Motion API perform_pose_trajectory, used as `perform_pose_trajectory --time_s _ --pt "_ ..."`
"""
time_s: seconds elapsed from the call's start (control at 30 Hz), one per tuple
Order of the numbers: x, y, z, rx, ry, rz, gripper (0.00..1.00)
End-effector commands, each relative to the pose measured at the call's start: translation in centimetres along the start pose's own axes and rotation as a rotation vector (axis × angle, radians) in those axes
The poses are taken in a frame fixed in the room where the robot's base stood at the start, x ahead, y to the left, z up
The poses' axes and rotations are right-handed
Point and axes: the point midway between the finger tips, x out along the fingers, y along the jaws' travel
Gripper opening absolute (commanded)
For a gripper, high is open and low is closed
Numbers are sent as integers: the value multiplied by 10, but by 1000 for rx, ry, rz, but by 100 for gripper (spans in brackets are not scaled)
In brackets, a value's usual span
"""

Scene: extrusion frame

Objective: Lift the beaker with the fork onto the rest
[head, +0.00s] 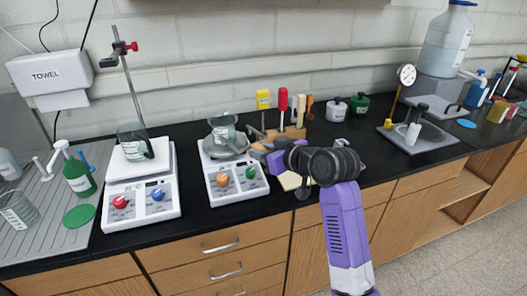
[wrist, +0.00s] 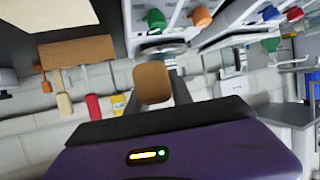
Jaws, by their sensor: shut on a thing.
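A clear beaker (head: 222,126) is at the right-hand hotplate (head: 234,178), above or in a grey round dish-like piece (head: 229,144). Whether it touches the plate I cannot tell. My gripper (head: 262,150) is just right of it, low over the bench. In the wrist view my gripper (wrist: 155,92) is shut on a brown block-like end (wrist: 152,82), which looks like the fork's handle. The fork's prongs are not clear. A cream pad (head: 291,181) lies partly behind my arm; it may be the rest, but I cannot be sure.
The left hotplate (head: 141,190) carries another beaker (head: 132,144) beside a stand rod. A wooden tool block (head: 287,133) with upright handles stands behind my gripper. Two small jars (head: 347,108) stand at the back.

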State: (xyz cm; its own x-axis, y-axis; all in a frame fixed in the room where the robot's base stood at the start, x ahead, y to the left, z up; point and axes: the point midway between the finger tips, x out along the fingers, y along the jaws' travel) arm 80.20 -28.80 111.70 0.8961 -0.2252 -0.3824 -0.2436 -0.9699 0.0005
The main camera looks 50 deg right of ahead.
Motion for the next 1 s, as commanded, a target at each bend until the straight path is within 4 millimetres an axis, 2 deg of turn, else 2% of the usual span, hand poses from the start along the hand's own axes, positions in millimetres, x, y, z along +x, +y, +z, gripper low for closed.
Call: perform_pose_trajectory --time_s 0.07,1.0 --pt "4 0 4 0 0 -1 0" --pt "51 -1 -18 0 1 -2 0"
